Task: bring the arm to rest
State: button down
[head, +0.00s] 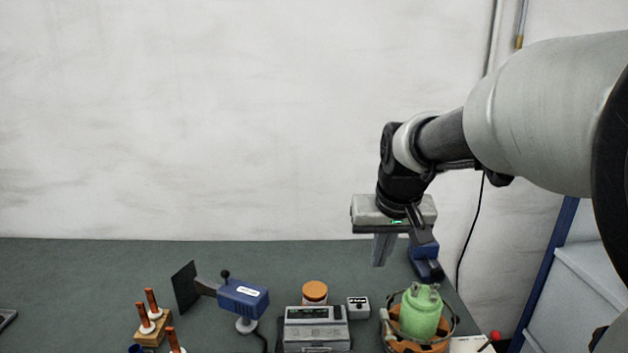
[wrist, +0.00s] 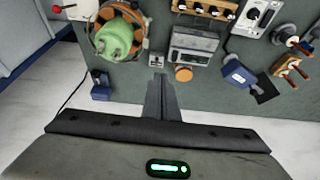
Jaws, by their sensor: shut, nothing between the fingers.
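My arm reaches in from the right in the head view and ends in my gripper (head: 382,250), which hangs with its fingers pointing down above the back right part of the table (head: 80,275). The fingers are together with nothing between them. In the wrist view my gripper (wrist: 160,82) shows as two closed dark fingers in the middle, over the table's back edge. A blue block-like object (head: 425,262) stands just right of the fingers in the head view; I cannot tell the exact gap.
A green vessel (head: 421,312) in an orange ring stands front right. A grey instrument (head: 315,328), an orange-lidded jar (head: 315,291), a small white box (head: 358,307) and a blue tool (head: 243,298) line the front. Copper rods stand in a wooden block (head: 152,330). The left table is mostly clear.

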jog(key=s+r+p, duration=0.2)
jog(key=s+r, duration=0.1)
jog(key=s, duration=0.7)
jog(key=s+r+t+p, duration=0.1)
jog(key=s+r+p, duration=0.1)
jog(key=s, duration=0.8)
jog(key=shift+p+v, duration=0.4)
jog(key=shift+v, duration=0.5)
jog(key=shift+w+d, duration=0.1)
